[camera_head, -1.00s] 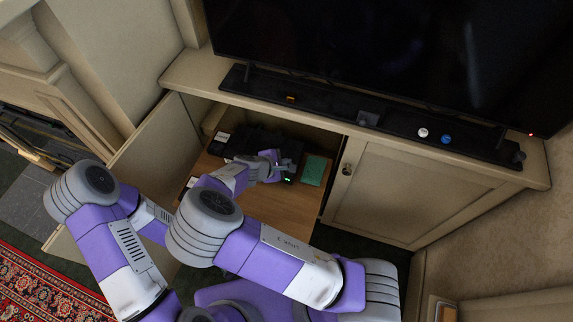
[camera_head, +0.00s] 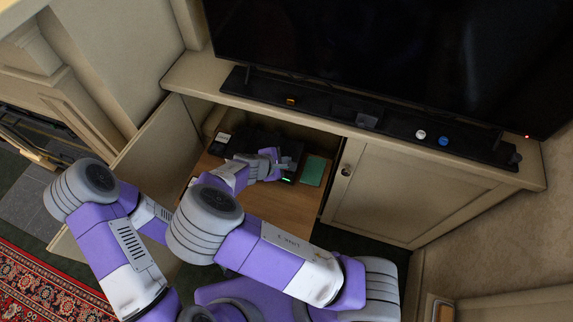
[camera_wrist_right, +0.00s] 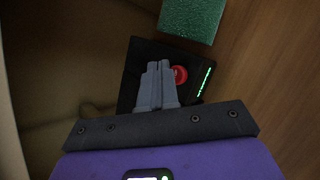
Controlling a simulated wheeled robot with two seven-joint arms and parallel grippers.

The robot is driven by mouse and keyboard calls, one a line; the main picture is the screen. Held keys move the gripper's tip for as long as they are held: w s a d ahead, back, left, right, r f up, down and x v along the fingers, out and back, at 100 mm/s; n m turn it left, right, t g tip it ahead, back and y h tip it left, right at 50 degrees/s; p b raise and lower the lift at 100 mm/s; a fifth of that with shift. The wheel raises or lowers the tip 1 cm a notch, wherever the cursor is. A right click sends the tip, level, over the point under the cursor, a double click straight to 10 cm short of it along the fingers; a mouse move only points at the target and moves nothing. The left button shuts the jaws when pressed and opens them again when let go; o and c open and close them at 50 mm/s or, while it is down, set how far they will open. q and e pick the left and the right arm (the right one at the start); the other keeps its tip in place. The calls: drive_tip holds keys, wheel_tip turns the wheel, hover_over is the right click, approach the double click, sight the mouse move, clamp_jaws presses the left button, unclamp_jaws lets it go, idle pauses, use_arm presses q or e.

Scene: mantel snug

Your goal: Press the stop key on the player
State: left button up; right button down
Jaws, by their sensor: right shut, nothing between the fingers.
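The player (camera_head: 258,143) is a black box on a pulled-out wooden shelf inside the open cabinet. In the right wrist view it shows as a black body (camera_wrist_right: 139,57) with a round red key (camera_wrist_right: 180,75) and a lit green strip (camera_wrist_right: 204,83). My right gripper (camera_head: 287,164) is shut and empty over the player. In the wrist view its fingertips (camera_wrist_right: 158,64) lie just left of the red key and partly overlap its edge. I cannot tell whether they touch the player. Other keys are hidden or too dark to make out. My left gripper is out of view.
A green block (camera_head: 313,171) lies right of the player on the wooden shelf (camera_head: 275,208). The open cabinet door (camera_head: 152,150) stands at left, a closed door (camera_head: 395,192) at right. Above are the cabinet top, a black soundbar (camera_head: 330,103) and a large television (camera_head: 390,50).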

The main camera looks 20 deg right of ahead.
drive_tip(key=shift+r+p, duration=2.2)
drive_tip(key=shift+r, duration=0.35)
drive_tip(key=shift+f, duration=0.1)
